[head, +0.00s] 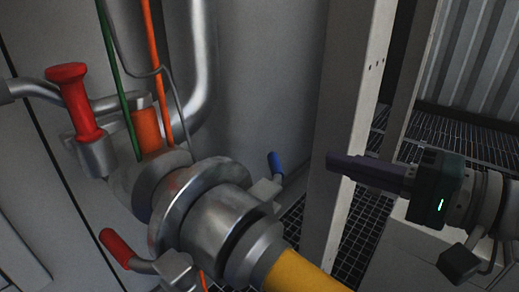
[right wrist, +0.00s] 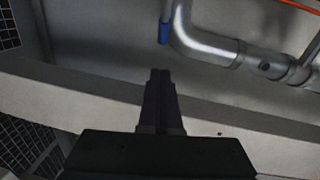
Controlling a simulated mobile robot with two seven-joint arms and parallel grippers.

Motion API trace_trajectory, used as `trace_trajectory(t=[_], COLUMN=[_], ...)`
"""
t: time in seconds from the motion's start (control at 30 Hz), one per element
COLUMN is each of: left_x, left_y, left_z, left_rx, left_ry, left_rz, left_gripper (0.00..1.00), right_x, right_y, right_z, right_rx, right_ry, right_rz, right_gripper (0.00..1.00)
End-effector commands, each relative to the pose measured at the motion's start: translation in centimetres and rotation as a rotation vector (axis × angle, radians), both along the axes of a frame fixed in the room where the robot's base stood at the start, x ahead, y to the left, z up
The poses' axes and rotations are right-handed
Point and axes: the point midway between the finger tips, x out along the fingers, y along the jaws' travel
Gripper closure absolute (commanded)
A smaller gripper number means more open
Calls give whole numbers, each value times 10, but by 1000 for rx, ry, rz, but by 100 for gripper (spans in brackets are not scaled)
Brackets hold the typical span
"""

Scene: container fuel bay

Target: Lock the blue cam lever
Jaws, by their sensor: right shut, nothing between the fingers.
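The blue cam lever (head: 275,164) sticks up from the right side of the grey metal coupling (head: 215,215) in the head view. A blue-ended part (right wrist: 164,33) shows near the top middle of the right wrist view; I cannot tell for sure that it is the same lever. My right gripper (head: 331,163) is shut and empty, pointing left, to the right of the blue lever and apart from it, by the grey post. Its closed fingers (right wrist: 160,75) also show in the right wrist view. My left gripper is not in view.
A red-handled lever (head: 117,246) is on the coupling's left side, and a red valve handle (head: 72,95) stands at upper left. A yellow hose (head: 300,274) leaves the coupling at lower right. A grey upright post (head: 345,130) stands between the coupling and my right arm.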

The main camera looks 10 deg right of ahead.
Motion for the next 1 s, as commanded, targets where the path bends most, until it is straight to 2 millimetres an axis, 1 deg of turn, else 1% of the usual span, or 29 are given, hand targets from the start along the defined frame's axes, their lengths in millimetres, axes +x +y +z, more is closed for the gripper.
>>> trace_trajectory(t=[0.03,0.1,0.23,0.4,0.53,0.83,1.0], left_x=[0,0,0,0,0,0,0], left_y=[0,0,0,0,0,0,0], left_z=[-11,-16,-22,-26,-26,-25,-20], left_rx=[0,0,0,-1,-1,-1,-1], left_ry=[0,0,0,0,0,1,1], left_rz=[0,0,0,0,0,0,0], left_gripper=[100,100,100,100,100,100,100], right_x=[10,18,18,19,19,19,16], right_y=[7,16,36,49,52,51,48], right_z=[-5,-6,-8,-9,-8,-8,-7], right_rx=[1,2,3,1,-1,-1,0], right_ry=[-6,-5,-1,1,1,1,3], right_rz=[1,2,1,1,0,0,3], right_gripper=[100,100,100,100,100,100,100])
